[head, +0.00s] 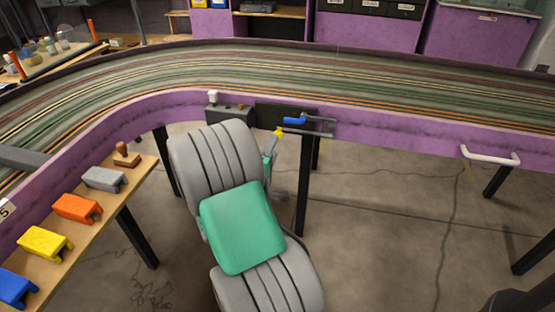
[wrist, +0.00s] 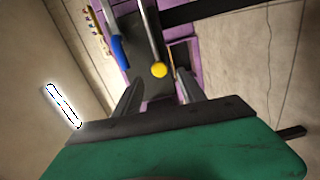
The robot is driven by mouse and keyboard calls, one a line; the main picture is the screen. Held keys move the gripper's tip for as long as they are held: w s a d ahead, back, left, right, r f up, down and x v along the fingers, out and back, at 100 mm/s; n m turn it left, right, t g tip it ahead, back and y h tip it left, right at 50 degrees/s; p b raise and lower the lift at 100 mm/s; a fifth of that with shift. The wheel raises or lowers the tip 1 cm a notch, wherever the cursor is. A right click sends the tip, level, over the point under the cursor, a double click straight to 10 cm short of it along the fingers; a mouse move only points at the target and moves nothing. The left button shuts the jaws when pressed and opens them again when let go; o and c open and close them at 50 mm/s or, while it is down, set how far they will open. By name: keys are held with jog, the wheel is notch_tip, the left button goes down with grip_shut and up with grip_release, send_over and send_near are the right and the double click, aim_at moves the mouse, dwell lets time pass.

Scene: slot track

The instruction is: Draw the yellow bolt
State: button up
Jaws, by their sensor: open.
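The yellow bolt's round yellow knob (head: 278,132) shows at the purple track wall, just left of a blue handle (head: 295,121). In the wrist view the yellow knob (wrist: 159,70) sits at the end of a thin grey rod, and the blue handle (wrist: 117,48) is to its left. My gripper (head: 271,147) is just below the knob in the head view, partly hidden behind my arm. In the wrist view my gripper (wrist: 158,77) is open, and the knob appears between its fingertips. I cannot tell whether the knob is within the fingers' reach.
A dark panel (head: 272,115) and a grey box (head: 230,116) are on the purple wall (head: 380,132). A white handle (head: 490,156) is at the right. A wooden shelf (head: 85,215) at the left holds several coloured blocks. The concrete floor at right is mostly clear.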

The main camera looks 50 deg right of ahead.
jog(key=shift+n, duration=0.3)
jog(key=p+x, duration=0.1)
jog(key=x, duration=0.7)
jog(key=shift+w+r, duration=0.1)
jog(key=shift+a, duration=0.1)
jog(key=shift+c, duration=0.2)
grip_shut()
dwell(0.6)
